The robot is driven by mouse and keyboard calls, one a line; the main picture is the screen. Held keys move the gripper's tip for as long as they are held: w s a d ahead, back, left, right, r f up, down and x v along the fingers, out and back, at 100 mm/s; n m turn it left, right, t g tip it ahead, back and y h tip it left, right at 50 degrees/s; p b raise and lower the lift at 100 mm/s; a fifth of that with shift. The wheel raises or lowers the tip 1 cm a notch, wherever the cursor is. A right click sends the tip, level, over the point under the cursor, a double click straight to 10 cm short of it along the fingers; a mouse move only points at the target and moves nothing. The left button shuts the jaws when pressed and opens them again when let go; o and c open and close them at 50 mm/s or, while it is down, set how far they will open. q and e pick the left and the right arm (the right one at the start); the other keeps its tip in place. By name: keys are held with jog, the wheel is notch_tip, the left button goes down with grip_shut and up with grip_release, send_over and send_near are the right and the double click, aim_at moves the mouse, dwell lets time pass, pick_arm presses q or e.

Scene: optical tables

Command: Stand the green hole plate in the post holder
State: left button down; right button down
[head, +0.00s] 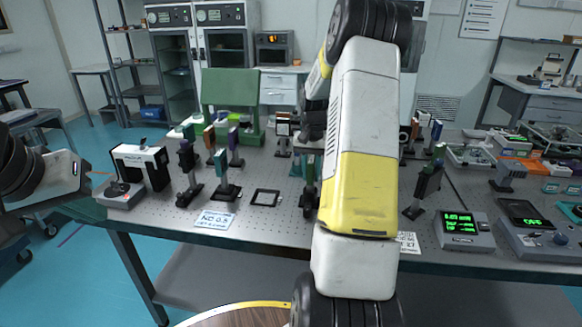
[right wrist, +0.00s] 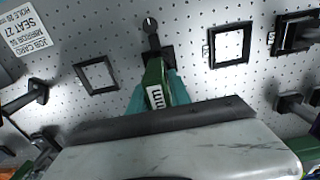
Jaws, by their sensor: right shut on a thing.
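My right gripper (right wrist: 157,90) is shut on the green hole plate (right wrist: 153,75), whose edge and white marking show between teal fingers in the right wrist view. A black post holder (right wrist: 151,38) with a round knob stands on the perforated table at the plate's far end. The plate overlaps its base in that view. I cannot tell whether the plate touches the holder or is seated in it. In the head view my right arm covers much of this spot, leaving a teal finger (head: 308,166) above the holder (head: 308,198). Of my left arm only a link shows; its gripper is out of view.
Flat black square frames (right wrist: 230,45) lie on either side of the holder. A job card (right wrist: 25,40) lies nearby. Several posts with plates (head: 222,165) stand to the left on the table. Meters with green displays (head: 463,230) stand at the right.

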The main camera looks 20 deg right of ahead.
jog(key=shift+f, duration=0.1)
jog(key=c, duration=1.2)
grip_release()
notch_tip(320, 180, up, 12)
jog(key=shift+a+r, duration=0.1)
jog(key=s+a+r+n+t+y, duration=0.1)
jog(key=s+a+r+n+t, duration=0.1)
jog(key=s+a+r, duration=0.45)
jog(key=s+a+r+n+t, duration=0.2)
jog(key=s+a+r+n, duration=0.15)
jog(key=s+a, duration=0.75)
jog(key=s, duration=0.2)
jog(key=s+a+f+n+t, duration=0.1)
jog(key=s+a, duration=0.1)
jog(key=s, duration=0.1)
jog(key=s+a+f+t+y, duration=0.1)
jog(key=s+a, duration=0.1)
jog(key=s, duration=0.1)
jog(key=shift+s+f+n, duration=0.1)
jog(key=shift+n, duration=0.15)
